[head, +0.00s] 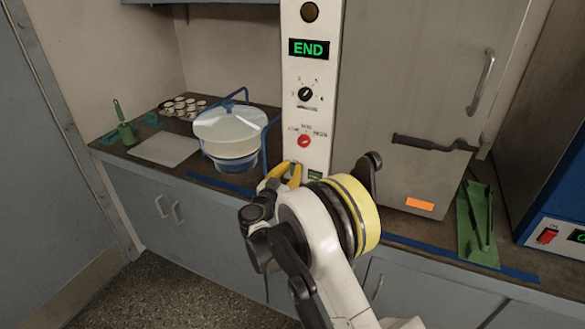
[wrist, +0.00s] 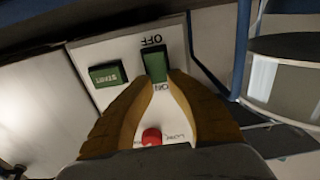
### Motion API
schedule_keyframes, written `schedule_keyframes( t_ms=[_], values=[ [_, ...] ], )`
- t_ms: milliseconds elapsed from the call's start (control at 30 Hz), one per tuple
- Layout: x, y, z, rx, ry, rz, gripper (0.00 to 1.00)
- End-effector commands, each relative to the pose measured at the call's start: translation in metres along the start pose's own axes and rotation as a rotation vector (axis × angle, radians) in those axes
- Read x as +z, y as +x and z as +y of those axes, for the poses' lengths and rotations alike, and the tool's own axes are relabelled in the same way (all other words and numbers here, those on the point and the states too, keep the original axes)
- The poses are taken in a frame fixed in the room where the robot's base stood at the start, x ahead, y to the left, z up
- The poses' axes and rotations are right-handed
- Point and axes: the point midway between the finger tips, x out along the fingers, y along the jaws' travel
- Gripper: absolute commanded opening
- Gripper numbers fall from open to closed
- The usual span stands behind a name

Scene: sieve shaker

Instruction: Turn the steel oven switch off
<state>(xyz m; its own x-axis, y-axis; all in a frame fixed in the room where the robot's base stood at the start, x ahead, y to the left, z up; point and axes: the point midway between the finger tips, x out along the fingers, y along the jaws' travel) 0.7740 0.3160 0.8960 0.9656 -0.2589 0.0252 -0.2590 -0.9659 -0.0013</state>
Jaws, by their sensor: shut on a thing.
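The steel oven (head: 425,110) has a white control panel (head: 316,65) at its left side. In the wrist view the green switch (wrist: 154,64) sits between the "OFF" and "ON" lettering, which is upside down there. My gripper (wrist: 163,80) has its yellow fingertips closed on the green switch, one on each side. Which way the switch is tipped, I cannot tell. In the head view my gripper (head: 290,176) is at the bottom of the panel and hides most of the switch.
A green START button (wrist: 108,75) is beside the switch. A red knob (head: 304,141) and a black knob (head: 305,94) are higher on the panel, under a display (head: 309,49) reading "END". A sieve stack (head: 228,125) in a blue frame stands left on the counter. A green stand (head: 478,225) is at right.

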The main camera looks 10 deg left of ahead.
Motion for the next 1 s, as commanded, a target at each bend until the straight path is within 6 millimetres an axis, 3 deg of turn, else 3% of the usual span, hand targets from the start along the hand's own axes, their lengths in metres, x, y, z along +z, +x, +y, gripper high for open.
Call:
schedule_keyframes(
  t_ms=[300,667,700,767,1000],
  values=[
    [0.0044,-0.0034,0.0002,0.0,-0.003,0.24,0.0],
    [0.0039,-0.0042,0.0001,-0.001,-0.002,0.271,0.0],
    [0.0038,-0.0042,0.0001,-0.001,-0.002,0.271,0.24],
    [0.0039,-0.0043,0.0002,0.0,-0.002,0.271,0.43],
    [0.0042,-0.0048,0.0001,0.0,-0.001,0.27,0.45]
  ],
)
